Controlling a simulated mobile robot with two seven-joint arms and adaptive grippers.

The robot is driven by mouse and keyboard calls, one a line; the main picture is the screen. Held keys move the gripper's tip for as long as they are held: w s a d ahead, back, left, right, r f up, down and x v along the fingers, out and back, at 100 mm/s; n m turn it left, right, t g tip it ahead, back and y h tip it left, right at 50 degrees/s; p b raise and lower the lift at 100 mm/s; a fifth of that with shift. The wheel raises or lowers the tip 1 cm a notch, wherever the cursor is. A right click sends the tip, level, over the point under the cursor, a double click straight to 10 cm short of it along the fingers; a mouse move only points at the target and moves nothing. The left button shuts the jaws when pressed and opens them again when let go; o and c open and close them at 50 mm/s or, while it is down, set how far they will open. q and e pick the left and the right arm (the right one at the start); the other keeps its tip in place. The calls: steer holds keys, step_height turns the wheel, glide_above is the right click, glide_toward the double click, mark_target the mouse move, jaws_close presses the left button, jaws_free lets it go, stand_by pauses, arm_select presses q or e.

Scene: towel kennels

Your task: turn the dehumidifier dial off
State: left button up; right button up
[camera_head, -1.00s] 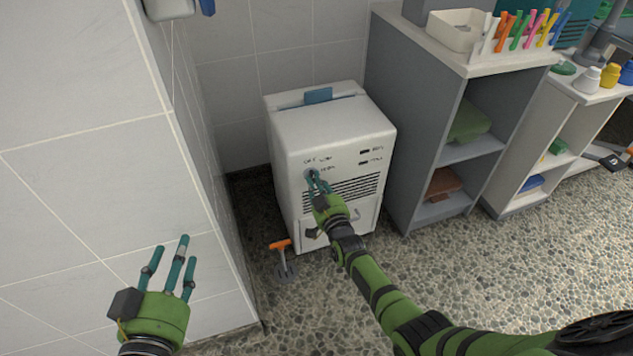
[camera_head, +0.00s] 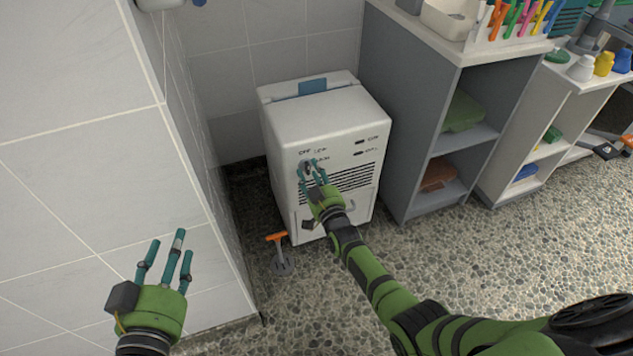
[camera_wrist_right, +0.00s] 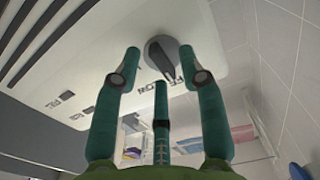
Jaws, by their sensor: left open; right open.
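The white dehumidifier (camera_head: 325,125) stands on the pebbled floor in the tiled corner. Its grey dial (camera_wrist_right: 161,52) shows in the right wrist view, with a dark raised grip and lettering beside it. In the head view the dial (camera_head: 307,166) is partly hidden behind my fingers, below the OFF and LOW marks. My right gripper (camera_head: 312,174) is open in front of the dial, its fingers spread around it; in the wrist view the fingertips (camera_wrist_right: 160,65) lie to either side of the dial. Contact cannot be told. My left gripper (camera_head: 166,255) is open and empty by the left wall.
A grey shelf unit (camera_head: 393,120) with folded towels is close on the right, with a white bin (camera_head: 447,22) and coloured pegs on top. The left tiled wall (camera_head: 75,190) is near my left gripper.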

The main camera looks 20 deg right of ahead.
steer(key=s, duration=1.2)
steer(key=shift+d, duration=0.2)
steer(key=shift+r, duration=0.1)
